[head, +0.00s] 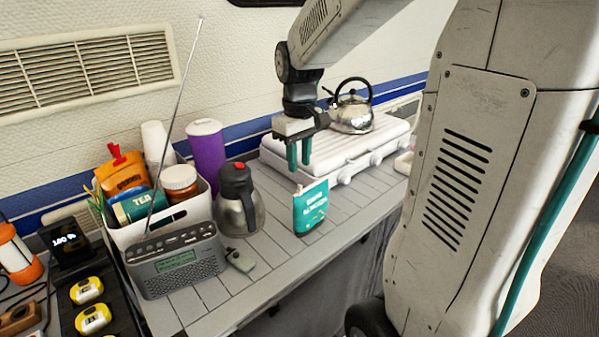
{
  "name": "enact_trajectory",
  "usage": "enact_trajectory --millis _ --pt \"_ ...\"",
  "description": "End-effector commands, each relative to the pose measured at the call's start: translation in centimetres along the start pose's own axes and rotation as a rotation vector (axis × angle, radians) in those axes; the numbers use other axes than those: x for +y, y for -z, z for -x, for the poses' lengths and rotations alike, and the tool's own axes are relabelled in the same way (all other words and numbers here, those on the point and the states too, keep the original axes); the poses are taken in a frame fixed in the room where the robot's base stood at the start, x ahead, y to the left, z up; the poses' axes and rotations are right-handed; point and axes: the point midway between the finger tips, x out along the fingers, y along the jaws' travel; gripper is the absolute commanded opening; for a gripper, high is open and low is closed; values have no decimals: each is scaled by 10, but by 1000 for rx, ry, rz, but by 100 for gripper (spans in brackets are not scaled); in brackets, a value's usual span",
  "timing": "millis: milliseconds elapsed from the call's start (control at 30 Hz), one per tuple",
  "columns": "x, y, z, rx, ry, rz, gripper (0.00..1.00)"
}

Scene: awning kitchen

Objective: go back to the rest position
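My gripper (299,162) hangs from my arm with its two teal fingers pointing down. A narrow gap shows between the fingers, and nothing is between them. It is above the counter (350,207), in front of the white stove in this view. A teal carton (311,208) with white lettering stands upright on the counter below the fingers, apart from them.
A steel kettle (352,112) sits on the white stove (335,150). A dark-topped jug (238,205), a purple cylinder (206,150), a white bin (130,234) of groceries and a grey radio (175,262) with a tall antenna stand to the left.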

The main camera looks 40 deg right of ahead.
Motion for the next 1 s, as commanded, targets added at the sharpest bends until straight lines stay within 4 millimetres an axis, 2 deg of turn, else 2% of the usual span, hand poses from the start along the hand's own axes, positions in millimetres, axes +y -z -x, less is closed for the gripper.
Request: enact_trajectory --millis 100,200,800,867,1000 --pt "0 0 12 0 0 0 28" --pt "0 0 16 0 0 0 28" --pt "0 -1 16 -5 2 -26 28" --pt "-4 -9 10 -32 12 -69 28" --pt "-31 -47 10 -66 20 -159 28"
